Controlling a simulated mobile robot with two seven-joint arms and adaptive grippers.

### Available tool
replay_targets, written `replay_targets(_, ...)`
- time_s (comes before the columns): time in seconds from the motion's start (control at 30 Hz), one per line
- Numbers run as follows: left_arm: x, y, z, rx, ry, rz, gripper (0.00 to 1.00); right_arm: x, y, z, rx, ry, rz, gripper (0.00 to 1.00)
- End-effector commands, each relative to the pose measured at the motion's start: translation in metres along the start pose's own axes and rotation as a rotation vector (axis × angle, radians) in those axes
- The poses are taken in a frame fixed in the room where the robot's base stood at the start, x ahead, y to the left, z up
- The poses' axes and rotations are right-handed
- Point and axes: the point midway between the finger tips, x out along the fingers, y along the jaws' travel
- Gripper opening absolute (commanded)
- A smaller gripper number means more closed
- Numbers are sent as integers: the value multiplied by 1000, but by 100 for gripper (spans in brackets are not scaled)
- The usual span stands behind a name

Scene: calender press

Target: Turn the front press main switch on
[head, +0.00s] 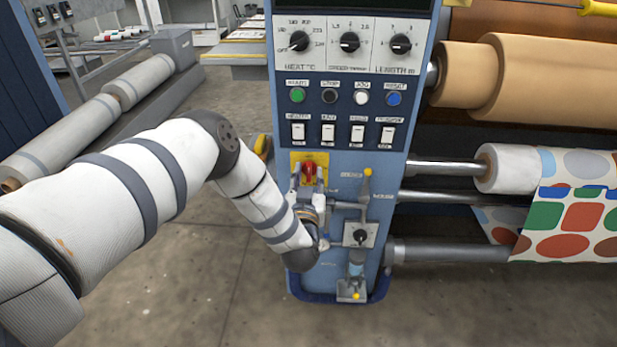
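The main switch looks to be the red rotary knob (309,169) on a yellow plate (323,158), low on the left of the blue press panel (342,91). My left gripper (309,182) is right at the knob, pointing up at it from below. Its fingers lie at the left and right of the knob's lower part. Whether they touch or grip it is too small to tell. The wrist hides the panel below the knob. My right gripper is not in view.
Above the knob are white rocker switches (328,132), coloured push buttons (297,95) and black dials (350,42). Levers and a small valve knob (360,237) sit close right of my wrist. Rolls of brown material (545,80) and printed fabric (575,220) are at the right.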

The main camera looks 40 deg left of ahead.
Motion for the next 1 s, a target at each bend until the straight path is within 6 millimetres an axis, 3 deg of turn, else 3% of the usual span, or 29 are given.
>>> replay_targets(0.03, 0, 0, 0, 0, 0, 0, 24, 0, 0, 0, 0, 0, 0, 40)
replay_targets(0.13, 0, 0, 0, 0, 0, 0, 1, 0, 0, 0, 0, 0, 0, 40)
replay_targets(0.17, 0, 0, 0, 0, 0, 0, 0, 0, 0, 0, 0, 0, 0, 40)
replay_targets(0.57, 0, 0, -1, 40, 1, 1, 0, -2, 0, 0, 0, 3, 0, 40)
replay_targets(1.0, -1, 3, -1, 373, 2, 2, 0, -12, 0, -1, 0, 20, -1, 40)
